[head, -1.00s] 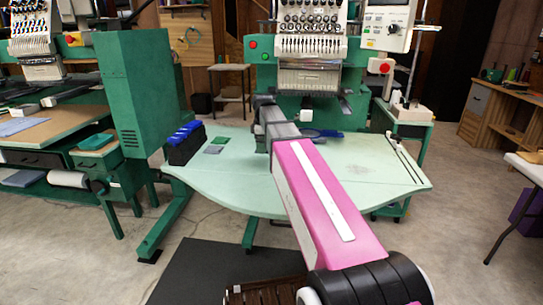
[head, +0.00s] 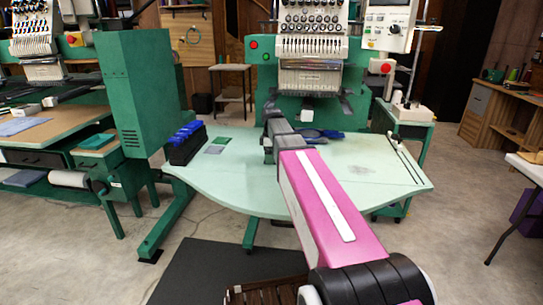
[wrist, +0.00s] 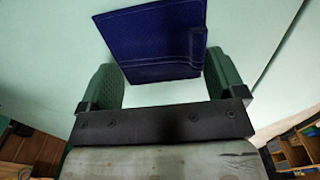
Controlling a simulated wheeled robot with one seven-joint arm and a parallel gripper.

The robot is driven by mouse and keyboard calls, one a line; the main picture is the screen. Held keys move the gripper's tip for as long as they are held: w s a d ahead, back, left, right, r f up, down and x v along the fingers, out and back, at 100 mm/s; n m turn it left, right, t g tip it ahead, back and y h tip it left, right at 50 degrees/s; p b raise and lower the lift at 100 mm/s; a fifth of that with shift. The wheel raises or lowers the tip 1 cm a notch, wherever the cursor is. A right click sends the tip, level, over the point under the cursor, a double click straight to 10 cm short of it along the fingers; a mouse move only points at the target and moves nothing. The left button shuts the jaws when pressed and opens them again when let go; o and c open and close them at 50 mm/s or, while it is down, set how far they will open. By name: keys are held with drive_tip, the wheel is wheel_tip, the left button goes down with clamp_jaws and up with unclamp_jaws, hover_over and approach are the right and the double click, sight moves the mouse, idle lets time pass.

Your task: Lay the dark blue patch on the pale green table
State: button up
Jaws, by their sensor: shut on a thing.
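The dark blue patch (wrist: 150,42) is a flat, roughly square piece with a stitched line near its right side. In the wrist view it sits between the two green fingers of my gripper (wrist: 160,62), which is shut on it. The pale green table (head: 350,185) fills the middle of the head view, and its surface (wrist: 50,65) lies beyond the patch in the wrist view. My gripper's end (head: 268,155) is over the table's back middle, largely hidden by my arm. I cannot tell the gap between patch and table.
A green patch (head: 222,140) and a grey patch (head: 214,150) lie on the table's left. A black rack with blue pieces (head: 187,143) stands at its left edge. A dark blue shape (head: 322,134) shows right of my wrist. An embroidery machine (head: 310,75) stands behind; the table's front is clear.

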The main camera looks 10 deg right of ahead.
drive_tip(key=shift+f, duration=0.25)
drive_tip(key=o, duration=0.6)
drive_tip(key=shift+r, duration=0.15)
wheel_tip(320, 180, up, 12)
drive_tip(key=shift+r, duration=0.1)
